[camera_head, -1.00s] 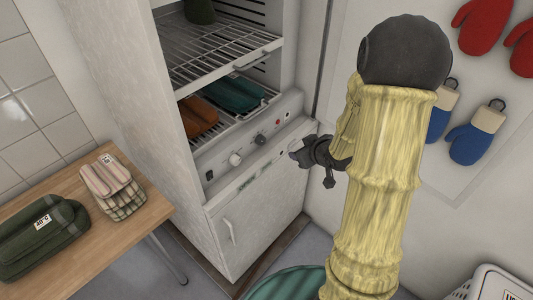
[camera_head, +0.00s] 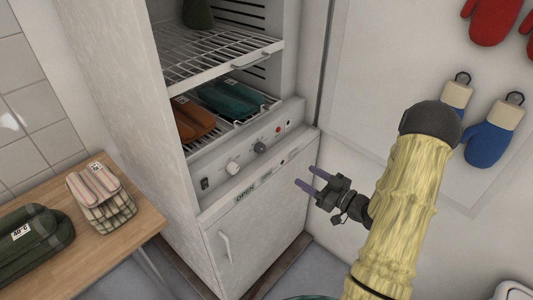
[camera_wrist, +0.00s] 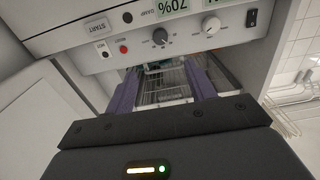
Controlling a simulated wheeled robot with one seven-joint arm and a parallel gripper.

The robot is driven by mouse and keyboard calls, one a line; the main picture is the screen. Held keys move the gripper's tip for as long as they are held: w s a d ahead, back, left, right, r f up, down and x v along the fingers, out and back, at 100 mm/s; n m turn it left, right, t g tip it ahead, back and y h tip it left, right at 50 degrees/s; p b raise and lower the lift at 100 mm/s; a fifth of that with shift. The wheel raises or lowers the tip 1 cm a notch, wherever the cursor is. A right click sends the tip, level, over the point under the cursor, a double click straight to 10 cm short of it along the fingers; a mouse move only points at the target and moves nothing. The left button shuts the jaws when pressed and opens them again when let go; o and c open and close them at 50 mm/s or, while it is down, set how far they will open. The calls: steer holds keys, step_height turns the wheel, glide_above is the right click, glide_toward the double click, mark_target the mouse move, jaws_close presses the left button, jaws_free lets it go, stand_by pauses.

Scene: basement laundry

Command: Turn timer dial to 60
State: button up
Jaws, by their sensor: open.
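The cabinet's control panel (camera_head: 222,166) has two dials: a white knob (camera_head: 233,167) and a dark grey knob (camera_head: 260,146). I cannot read which one is the timer. In the wrist view the white knob (camera_wrist: 211,25) and the grey knob (camera_wrist: 160,37) appear beyond the fingers, under partly cut-off labels, one reading 70% upside down. My gripper (camera_head: 305,176) is open and empty, right of the panel and apart from both dials. Its purple fingers frame the wire shelf in the wrist view (camera_wrist: 163,80). The dial settings are too small to read.
A black switch (camera_head: 205,184) and a red button (camera_head: 278,130) share the panel. Above it, wire racks (camera_head: 215,55) hold orange and teal folded bundles. A wooden table (camera_head: 140,222) with cloth bundles stands left. Mittens hang on the right wall.

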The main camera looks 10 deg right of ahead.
mark_target(263, 150)
steer(key=x, duration=1.7)
steer(key=shift+w+a+p, duration=0.15)
steer(key=shift+p, duration=0.2)
steer(key=shift+c, duration=0.4)
steer(key=c, duration=0.9)
